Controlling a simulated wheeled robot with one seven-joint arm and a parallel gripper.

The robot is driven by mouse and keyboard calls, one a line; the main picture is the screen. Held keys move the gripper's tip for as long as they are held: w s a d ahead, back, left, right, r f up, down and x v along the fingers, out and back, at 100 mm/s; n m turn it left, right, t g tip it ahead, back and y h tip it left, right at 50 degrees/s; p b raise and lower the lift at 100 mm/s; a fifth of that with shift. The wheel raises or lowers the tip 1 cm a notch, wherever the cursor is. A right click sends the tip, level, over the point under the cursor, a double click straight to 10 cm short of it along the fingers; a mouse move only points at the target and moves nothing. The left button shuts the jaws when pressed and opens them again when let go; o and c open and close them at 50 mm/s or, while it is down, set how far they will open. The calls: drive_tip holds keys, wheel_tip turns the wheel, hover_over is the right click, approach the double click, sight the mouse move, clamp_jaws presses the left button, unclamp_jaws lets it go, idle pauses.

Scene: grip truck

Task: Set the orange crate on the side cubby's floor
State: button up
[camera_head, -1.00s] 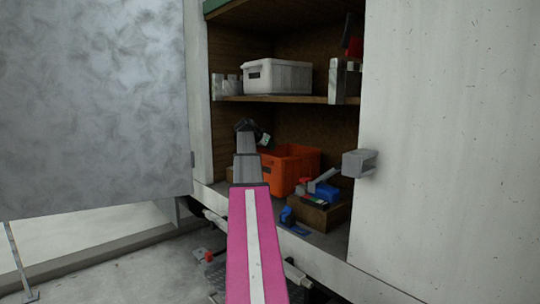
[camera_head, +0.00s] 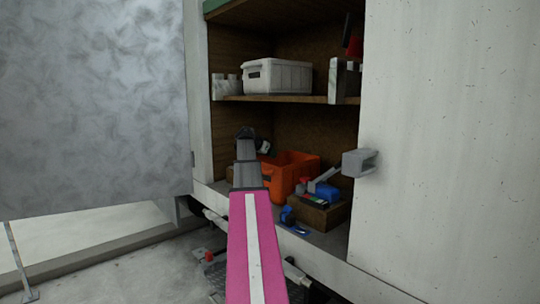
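The orange crate (camera_head: 298,169) is inside the side cubby, in the lower compartment, roughly upright. Its left part is hidden behind my arm. My gripper (camera_head: 264,148) is at the crate's near left rim; its fingertips are small and partly hidden. It appears shut on that rim, as the crate moves with it. The cubby floor (camera_head: 328,239) shows at the front, below the crate. I cannot tell whether the crate's bottom touches it.
A wooden box (camera_head: 322,216) with blue and red tools stands right of the crate, very close. A blue tool (camera_head: 290,221) lies near the front edge. The shelf (camera_head: 290,98) above holds a white bin (camera_head: 278,77). A grey latch (camera_head: 359,162) juts out at the right.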

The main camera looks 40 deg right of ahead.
drive_tip(key=shift+r, duration=0.15)
drive_tip(key=v, duration=1.2)
